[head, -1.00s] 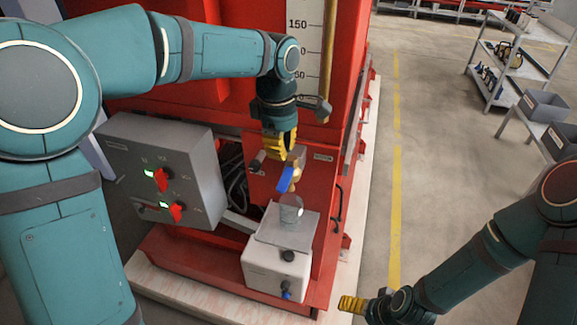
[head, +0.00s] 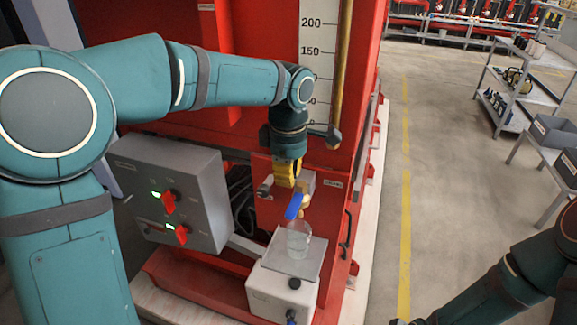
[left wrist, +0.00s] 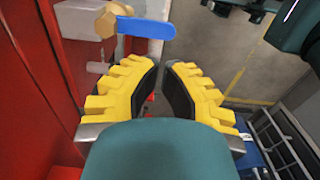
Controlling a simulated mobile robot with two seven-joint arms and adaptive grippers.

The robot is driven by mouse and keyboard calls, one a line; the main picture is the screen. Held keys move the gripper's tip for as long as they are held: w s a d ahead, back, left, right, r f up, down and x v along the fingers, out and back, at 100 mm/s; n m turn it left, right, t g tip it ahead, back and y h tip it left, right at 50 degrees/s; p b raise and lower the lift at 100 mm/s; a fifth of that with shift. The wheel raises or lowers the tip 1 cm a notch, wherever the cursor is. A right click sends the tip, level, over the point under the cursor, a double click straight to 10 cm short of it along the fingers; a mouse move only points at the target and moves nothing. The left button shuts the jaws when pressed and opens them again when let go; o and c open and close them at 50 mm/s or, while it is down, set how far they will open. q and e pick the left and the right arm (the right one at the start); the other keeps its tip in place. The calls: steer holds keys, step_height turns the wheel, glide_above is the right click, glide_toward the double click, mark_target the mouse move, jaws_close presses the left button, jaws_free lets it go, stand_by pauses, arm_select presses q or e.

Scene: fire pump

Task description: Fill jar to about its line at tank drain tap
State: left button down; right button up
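A clear jar (head: 298,241) stands upright on the grey plate (head: 313,259) atop a white box, below the drain tap. Its lower part seems to hold clear liquid, but I cannot make out the line. The brass tap (head: 305,204) has a blue lever (head: 294,207), slanted in the head view; lever (left wrist: 147,27) and brass body (left wrist: 106,20) also show beyond the fingertips in the left wrist view. My left gripper (head: 286,183) points down just above the tap, with yellow fingers. In the left wrist view its fingertips (left wrist: 160,67) are slightly apart, with nothing between them and clear of the lever.
A grey control box (head: 180,195) with red switches and green lights is left of the tap. The red tank (head: 250,60) with a level scale (head: 313,75) rises behind. A shelf cart (head: 518,90) and grey bins (head: 550,130) stand far right. The floor between is clear.

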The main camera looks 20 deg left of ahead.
mark_target(289, 209)
arm_select(q)
step_height(289, 209, down, 9)
steer(key=shift+r+b, duration=0.1)
steer(key=shift+b, duration=0.35)
arm_select(e)
steer(key=shift+f, duration=0.55)
steer(key=shift+f, duration=0.15)
